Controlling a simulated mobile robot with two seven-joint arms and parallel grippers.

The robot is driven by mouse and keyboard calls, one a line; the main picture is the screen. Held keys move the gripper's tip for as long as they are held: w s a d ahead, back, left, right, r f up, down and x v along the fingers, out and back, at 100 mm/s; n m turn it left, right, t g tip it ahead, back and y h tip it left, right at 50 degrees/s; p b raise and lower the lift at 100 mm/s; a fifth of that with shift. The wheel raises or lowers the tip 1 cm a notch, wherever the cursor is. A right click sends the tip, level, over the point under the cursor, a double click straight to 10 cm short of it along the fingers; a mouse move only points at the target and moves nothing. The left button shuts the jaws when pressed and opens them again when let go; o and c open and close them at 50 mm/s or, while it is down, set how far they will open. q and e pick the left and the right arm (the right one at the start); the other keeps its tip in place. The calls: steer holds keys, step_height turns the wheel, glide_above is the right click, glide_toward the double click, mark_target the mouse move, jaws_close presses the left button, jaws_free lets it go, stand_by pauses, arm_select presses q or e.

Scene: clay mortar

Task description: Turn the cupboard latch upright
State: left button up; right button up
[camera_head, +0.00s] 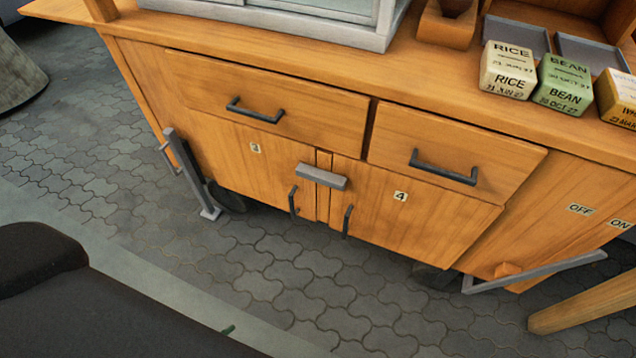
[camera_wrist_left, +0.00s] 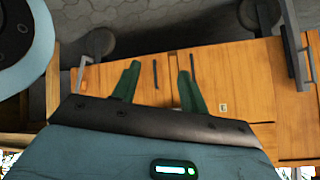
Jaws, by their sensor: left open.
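The cupboard latch (camera_head: 321,176) is a short grey bar lying nearly level across the seam between door 3 (camera_head: 250,165) and door 4 (camera_head: 400,215), just below the drawers. In the left wrist view the latch cannot be made out; the gripper body covers that part of the doors. My left gripper (camera_wrist_left: 159,68) is open, its two green fingers apart and empty, pointing towards the door handles. In the head view only a small green tip of it (camera_head: 228,330) shows at the bottom, well below and left of the latch.
Dark handles hang on both doors (camera_head: 293,200) and both drawers (camera_head: 445,168). A grey upright bar (camera_head: 190,172) stands at the left end and a sloping grey bar (camera_head: 535,272) at the lower right. A wooden beam (camera_head: 585,303) is at right. The paved floor in front is clear.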

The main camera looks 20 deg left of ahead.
arm_select(q)
steer(key=w+a+r+m+t+h+b, duration=0.15)
steer(key=w+m+t, duration=0.35)
steer(key=w, duration=1.1)
steer(key=m+t+h+b, duration=0.25)
steer(key=m+h, duration=0.25)
steer(key=m, duration=0.7)
glide_toward(317, 180)
steer(key=w, duration=0.1)
steer(key=shift+g+y, duration=0.25)
steer(key=shift+y, duration=0.1)
steer(key=x, duration=0.2)
steer(key=b+x, duration=0.1)
steer(key=x, duration=0.1)
steer(key=b+x, duration=0.1)
steer(key=x, duration=0.1)
steer(key=shift+w+d+r, duration=0.2)
steer(key=shift+d+r, duration=0.05)
steer(key=shift+d, duration=0.2)
steer(key=shift+x, duration=0.9)
arm_select(e)
step_height(317, 180, down, 7)
steer(key=s+d, duration=0.1)
steer(key=shift+s, duration=0.15)
arm_select(q)
steer(key=c, duration=0.7)
jaws_close()
arm_select(e)
steer(key=shift+s+g, duration=0.3)
